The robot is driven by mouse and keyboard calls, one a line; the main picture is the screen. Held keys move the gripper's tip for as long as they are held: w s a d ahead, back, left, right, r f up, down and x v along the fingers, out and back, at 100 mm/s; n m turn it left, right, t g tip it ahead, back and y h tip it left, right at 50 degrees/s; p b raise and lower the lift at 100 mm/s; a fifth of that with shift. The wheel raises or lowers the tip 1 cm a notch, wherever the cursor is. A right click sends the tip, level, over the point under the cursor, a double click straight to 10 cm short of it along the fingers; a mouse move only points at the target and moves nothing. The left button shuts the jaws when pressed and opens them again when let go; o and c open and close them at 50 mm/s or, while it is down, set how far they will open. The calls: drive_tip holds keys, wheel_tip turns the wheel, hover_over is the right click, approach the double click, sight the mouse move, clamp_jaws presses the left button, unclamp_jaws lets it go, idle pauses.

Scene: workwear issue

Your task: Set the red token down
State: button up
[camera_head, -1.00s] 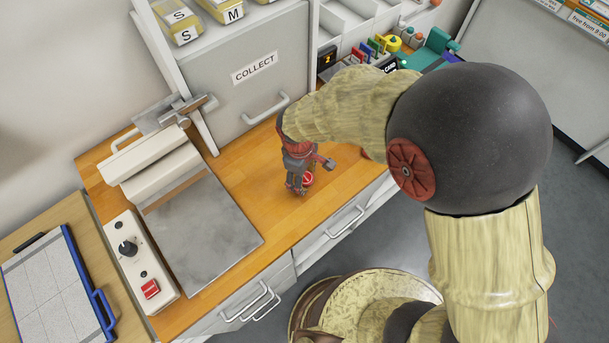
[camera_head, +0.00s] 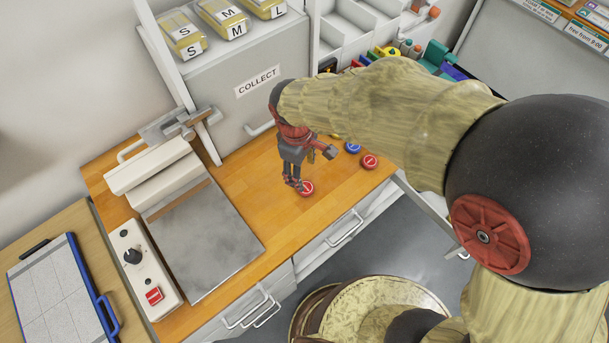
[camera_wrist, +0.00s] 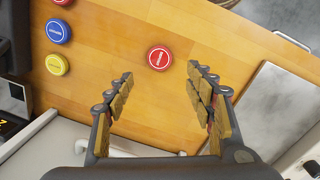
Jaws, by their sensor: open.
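A red token (camera_head: 306,188) with a white bar lies flat on the wooden counter (camera_head: 262,190). My gripper (camera_head: 293,184) is just beside and above it in the head view, pointing down. In the wrist view the fingers of my gripper (camera_wrist: 160,72) are spread wide with nothing between the pads. The red token (camera_wrist: 159,58) shows there beyond the fingertips, centred between them and apart from both. A second red token (camera_head: 370,161) lies farther right on the counter and is cut by the top edge of the wrist view.
A blue token (camera_head: 353,147) lies near the second red one; a yellow token (camera_wrist: 57,65) shows in the wrist view. A metal plate (camera_head: 203,238) is left of the red token. The grey COLLECT cabinet (camera_head: 255,95) stands behind. Wood around the token is clear.

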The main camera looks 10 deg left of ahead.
drive_tip(key=d+r+m+t+y, duration=0.15)
drive_tip(key=d+r+m, duration=0.45)
drive_tip(key=d+r, duration=0.75)
drive_tip(key=s+d+r+m+t, duration=0.1)
drive_tip(key=s+d+r+m, duration=0.2)
drive_tip(key=d, duration=0.4)
drive_tip(key=s+d+r+m+t, duration=0.2)
drive_tip(key=s+d+r+m, duration=0.2)
drive_tip(key=s+d+m, duration=0.1)
drive_tip(key=shift+s+d+h, duration=0.45)
drive_tip(key=shift+s+d, duration=0.4)
drive_tip(key=shift+t, duration=0.25)
